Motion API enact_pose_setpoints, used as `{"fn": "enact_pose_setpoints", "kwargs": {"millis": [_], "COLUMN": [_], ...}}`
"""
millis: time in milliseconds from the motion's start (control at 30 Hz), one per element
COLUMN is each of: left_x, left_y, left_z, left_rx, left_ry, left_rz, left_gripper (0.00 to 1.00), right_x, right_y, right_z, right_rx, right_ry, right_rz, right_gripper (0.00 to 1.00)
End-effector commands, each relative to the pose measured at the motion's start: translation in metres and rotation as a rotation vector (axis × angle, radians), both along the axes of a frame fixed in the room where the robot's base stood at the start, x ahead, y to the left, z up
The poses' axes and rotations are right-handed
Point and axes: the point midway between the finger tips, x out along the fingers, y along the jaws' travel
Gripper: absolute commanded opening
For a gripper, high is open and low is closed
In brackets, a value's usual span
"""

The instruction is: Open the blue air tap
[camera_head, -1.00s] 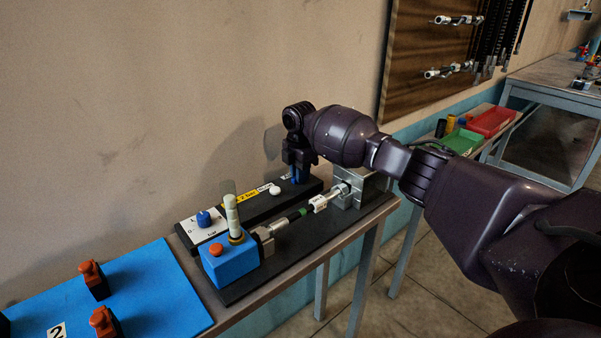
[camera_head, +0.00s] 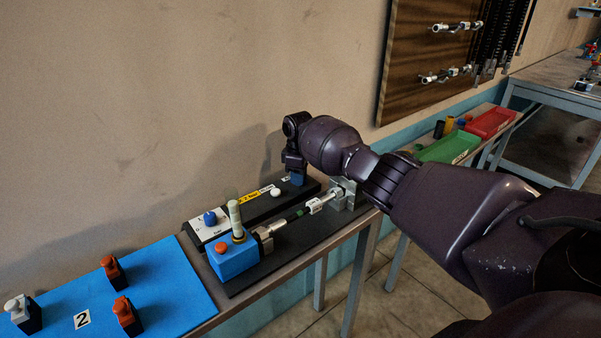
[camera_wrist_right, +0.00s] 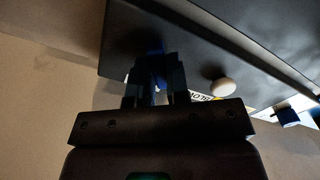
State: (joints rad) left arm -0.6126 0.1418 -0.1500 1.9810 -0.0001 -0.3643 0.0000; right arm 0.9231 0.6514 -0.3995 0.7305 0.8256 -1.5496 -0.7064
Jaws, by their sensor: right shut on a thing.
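The blue air tap (camera_head: 298,178) is at the far right end of the black panel (camera_head: 255,208), near the wall. It is mostly hidden behind my right gripper (camera_head: 296,174) in the head view. In the right wrist view the blue tap (camera_wrist_right: 158,62) shows between the two dark fingers of the right gripper (camera_wrist_right: 157,82). The right gripper points down and is shut on the tap. The exact turn of the tap is hard to tell in the shadow. My left gripper is not in view.
A white button (camera_head: 276,193) and a blue knob (camera_head: 210,218) share the panel. A blue block (camera_head: 232,262) with a pale upright column and a cylinder rod stands in front. A blue mat (camera_head: 180,285) with several switches lies left. The wall is close behind.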

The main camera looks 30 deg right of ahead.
Motion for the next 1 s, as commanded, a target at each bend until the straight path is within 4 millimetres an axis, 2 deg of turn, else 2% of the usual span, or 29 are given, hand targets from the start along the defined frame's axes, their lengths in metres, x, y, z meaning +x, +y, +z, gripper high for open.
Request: {"fn": "enact_pose_setpoints", "kwargs": {"millis": [100,400,700,1000], "left_x": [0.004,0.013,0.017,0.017], "left_y": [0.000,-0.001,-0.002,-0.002], "left_z": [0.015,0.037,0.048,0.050], "left_rx": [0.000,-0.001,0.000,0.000], "left_ry": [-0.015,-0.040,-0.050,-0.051], "left_rz": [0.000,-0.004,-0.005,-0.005], "left_gripper": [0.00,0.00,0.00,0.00], "right_x": [0.000,0.000,0.000,0.000], "right_y": [0.001,0.001,0.001,0.000], "right_z": [0.004,0.002,0.001,0.001], "right_rx": [0.003,0.003,0.001,0.000], "right_ry": [0.000,0.001,0.001,-0.001], "right_rz": [-0.110,-0.372,-0.553,-0.628], "right_gripper": [0.00,0.00,0.00,0.00]}}
